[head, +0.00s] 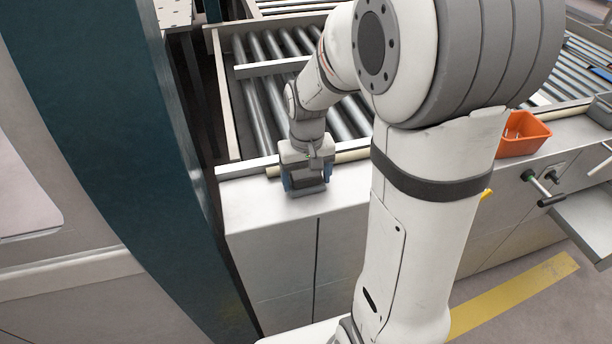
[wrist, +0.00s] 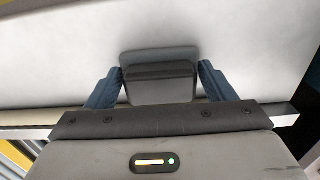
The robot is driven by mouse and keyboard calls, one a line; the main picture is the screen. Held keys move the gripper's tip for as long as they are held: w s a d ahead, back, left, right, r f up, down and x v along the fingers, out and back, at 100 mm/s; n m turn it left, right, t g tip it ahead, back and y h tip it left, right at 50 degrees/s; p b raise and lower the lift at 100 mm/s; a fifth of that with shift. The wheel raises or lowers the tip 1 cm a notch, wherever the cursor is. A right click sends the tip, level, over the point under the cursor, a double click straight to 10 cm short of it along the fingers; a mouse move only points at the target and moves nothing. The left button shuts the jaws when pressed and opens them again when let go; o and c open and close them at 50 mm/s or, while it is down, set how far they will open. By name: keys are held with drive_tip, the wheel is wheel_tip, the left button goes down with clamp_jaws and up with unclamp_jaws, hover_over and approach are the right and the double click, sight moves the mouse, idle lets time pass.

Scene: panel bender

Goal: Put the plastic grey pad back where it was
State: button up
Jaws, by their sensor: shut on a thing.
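The grey pad (wrist: 160,57) is a flat plate with rounded corners and a darker raised block (wrist: 160,84) on it. My gripper (wrist: 161,72) is shut on this block, with one blue finger at each side. In the head view my gripper (head: 308,183) points down at the white ledge (head: 262,204) in front of the roller table. The pad shows there as a small dark grey shape (head: 308,191) between the fingers. It is at or just above the ledge; I cannot tell whether it touches.
The roller table (head: 262,85) lies behind my gripper. A teal column (head: 110,110) stands close on the left. An orange bin (head: 522,137) and a black-tipped lever (head: 545,192) are on the right. The ledge left of my gripper is clear. My arm hides part of the ledge.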

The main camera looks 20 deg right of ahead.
sight(306, 175)
drive_tip(key=shift+f, duration=0.2)
drive_tip(key=o, duration=1)
drive_tip(key=shift+r, duration=0.1)
drive_tip(key=shift+c, duration=0.2)
wheel_tip(306, 175, up, 11)
drive_tip(key=s+f+t, duration=0.1)
drive_tip(key=s+t, duration=0.2)
drive_tip(key=s, duration=1.1)
drive_tip(key=shift+f, duration=0.25)
drive_tip(key=shift+d, duration=0.1)
